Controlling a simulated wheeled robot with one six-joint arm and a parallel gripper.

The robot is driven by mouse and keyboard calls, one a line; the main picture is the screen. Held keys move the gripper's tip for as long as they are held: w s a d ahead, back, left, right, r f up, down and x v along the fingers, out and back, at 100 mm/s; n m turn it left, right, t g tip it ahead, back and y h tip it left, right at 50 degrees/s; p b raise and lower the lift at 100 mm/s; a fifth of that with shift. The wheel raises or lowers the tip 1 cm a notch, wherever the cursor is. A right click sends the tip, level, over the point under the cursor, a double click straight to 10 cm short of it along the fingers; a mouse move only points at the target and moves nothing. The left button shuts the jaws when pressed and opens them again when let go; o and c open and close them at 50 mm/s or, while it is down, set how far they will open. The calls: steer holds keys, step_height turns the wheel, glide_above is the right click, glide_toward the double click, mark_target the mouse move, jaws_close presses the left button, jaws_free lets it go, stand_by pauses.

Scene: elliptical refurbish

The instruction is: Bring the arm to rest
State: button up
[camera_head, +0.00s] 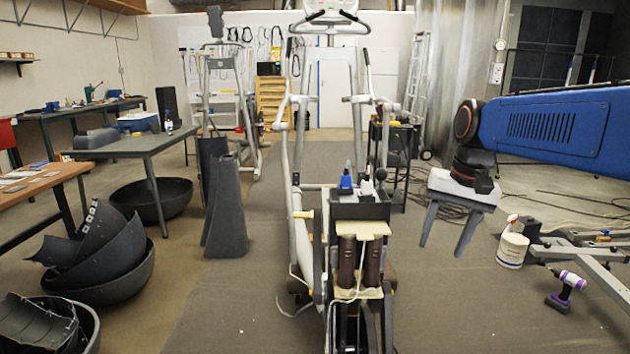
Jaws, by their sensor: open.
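My gripper (448,228) hangs at the right of centre in the head view, at the end of my blue arm (555,125) that reaches in from the right edge. Its two grey fingers are apart and point down, with nothing between them. The elliptical machine (308,240) stands in the middle, to the left of my gripper. A black tray (360,208) on the machine holds a blue spray bottle (346,184) and another bottle. My gripper is clear of the machine and the tray.
A white bucket (512,250), a purple drill (566,290) and a grey metal frame (585,262) are on the floor at the right. Black curved shells (95,250) lie at the left near a grey table (140,146). Bare mat (450,310) lies below my gripper.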

steer(key=s+f+n+t, duration=0.1)
steer(key=s+f+n, duration=0.1)
steer(key=s+f, duration=0.4)
steer(key=s+d+f+n+t+h, duration=0.1)
steer(key=s+f, duration=0.6)
steer(key=s, duration=0.7)
steer(key=shift+d+n+t, duration=0.3)
steer(key=shift+n+t, duration=0.3)
steer(key=shift+t, duration=0.2)
steer(key=shift+s, duration=0.1)
